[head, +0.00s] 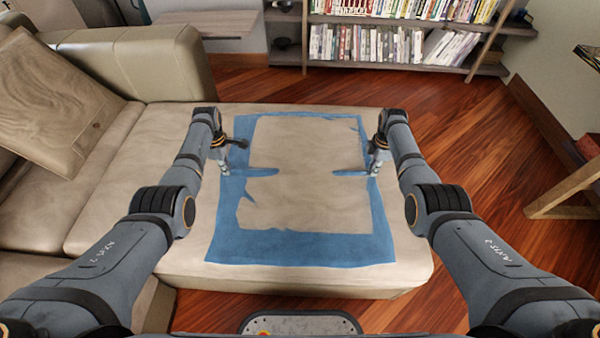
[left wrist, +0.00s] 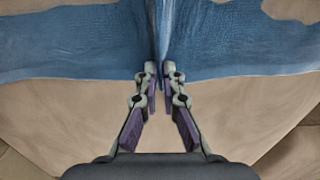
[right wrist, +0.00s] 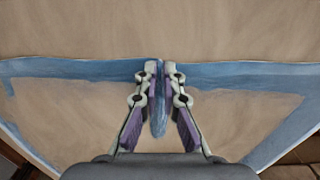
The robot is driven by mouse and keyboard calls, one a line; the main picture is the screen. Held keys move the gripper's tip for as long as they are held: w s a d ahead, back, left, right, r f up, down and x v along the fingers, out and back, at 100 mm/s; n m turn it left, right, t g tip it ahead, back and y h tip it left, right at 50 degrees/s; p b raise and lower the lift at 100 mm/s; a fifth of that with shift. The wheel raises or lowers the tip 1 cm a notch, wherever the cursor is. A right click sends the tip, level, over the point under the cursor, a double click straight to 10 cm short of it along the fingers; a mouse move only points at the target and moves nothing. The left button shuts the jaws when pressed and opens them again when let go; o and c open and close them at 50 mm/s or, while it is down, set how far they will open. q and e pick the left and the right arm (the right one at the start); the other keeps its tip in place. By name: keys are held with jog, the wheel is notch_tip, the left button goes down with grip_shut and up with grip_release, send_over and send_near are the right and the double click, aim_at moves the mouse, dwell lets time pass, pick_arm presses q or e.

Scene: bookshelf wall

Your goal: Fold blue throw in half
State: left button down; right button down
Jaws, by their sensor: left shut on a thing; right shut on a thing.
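The blue throw (head: 300,248) lies flat on the beige chaise seat (head: 185,262). Blue shows as an uneven border, widest at the near edge, with a large beige area in the middle. My left gripper (head: 224,168) is shut on the throw's left side, about midway along it. In the left wrist view the throw (left wrist: 70,45) is pinched into a raised fold between the fingers. My right gripper (head: 374,168) is shut on its right side, opposite. In the right wrist view a blue strip of the throw (right wrist: 158,118) hangs between the fingers.
A beige cushion (head: 60,105) leans on the sofa at the left, beside an armrest (head: 150,65). A bookshelf (head: 395,40) stands at the back. Wooden floor (head: 480,130) is open right of the chaise. A wooden frame (head: 570,195) stands at the far right.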

pick_arm(q)
jog(key=shift+s, duration=0.1)
pick_arm(e)
jog(key=shift+s, duration=0.1)
dwell(0.4)
